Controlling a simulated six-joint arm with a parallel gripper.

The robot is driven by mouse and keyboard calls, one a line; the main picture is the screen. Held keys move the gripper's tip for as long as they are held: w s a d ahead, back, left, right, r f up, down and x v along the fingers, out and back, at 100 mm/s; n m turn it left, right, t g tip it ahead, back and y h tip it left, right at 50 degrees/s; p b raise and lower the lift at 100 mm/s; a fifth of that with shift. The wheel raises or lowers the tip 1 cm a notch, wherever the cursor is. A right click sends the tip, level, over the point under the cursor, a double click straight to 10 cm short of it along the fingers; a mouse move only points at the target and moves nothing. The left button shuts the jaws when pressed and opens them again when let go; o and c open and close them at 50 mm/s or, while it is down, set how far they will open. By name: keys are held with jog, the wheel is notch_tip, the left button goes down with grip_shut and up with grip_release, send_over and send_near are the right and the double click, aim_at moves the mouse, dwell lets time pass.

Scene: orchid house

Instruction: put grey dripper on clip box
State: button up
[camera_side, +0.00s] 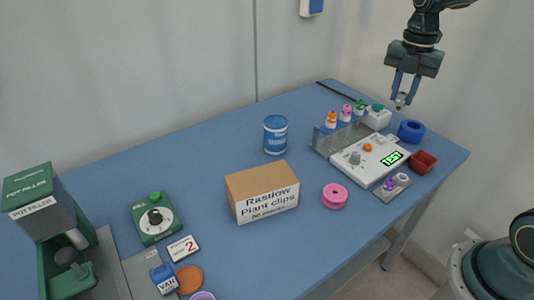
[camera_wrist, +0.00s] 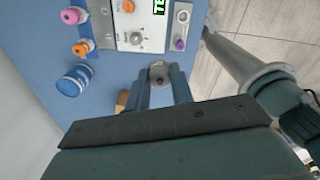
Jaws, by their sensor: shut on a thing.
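My gripper (camera_side: 401,97) is at the upper right of the side view, pointing down, well above the table's right end. It is shut on the small grey dripper (camera_side: 400,101), which sits between the fingertips. In the wrist view the grey dripper (camera_wrist: 159,75) shows between my two blue fingers. The clip box (camera_side: 265,206) is a closed brown cardboard carton with a white printed label, standing mid-table, apart from and to the lower left of my gripper. In the wrist view only a small brown patch (camera_wrist: 122,101) shows beside a finger, probably the box.
A white meter (camera_side: 365,165) with a green display stands right of the box, with orange, pink and green drippers behind it. The pot filler (camera_side: 45,215) is at left.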

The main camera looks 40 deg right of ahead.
jog(key=w+a+r+n, duration=0.2)
jog(key=w+a, duration=0.3)
jog(key=a, duration=0.1)
notch_tip(320, 180, up, 5)
jog(key=n, duration=0.5)
send_over(261, 179)
notch_tip(261, 179, down, 16)
jog(key=shift+f, duration=0.1)
jog(key=shift+f, duration=2.1)
jog(key=shift+f, duration=0.2)
jog(key=o, duration=1)
jog(key=shift+c, duration=0.2)
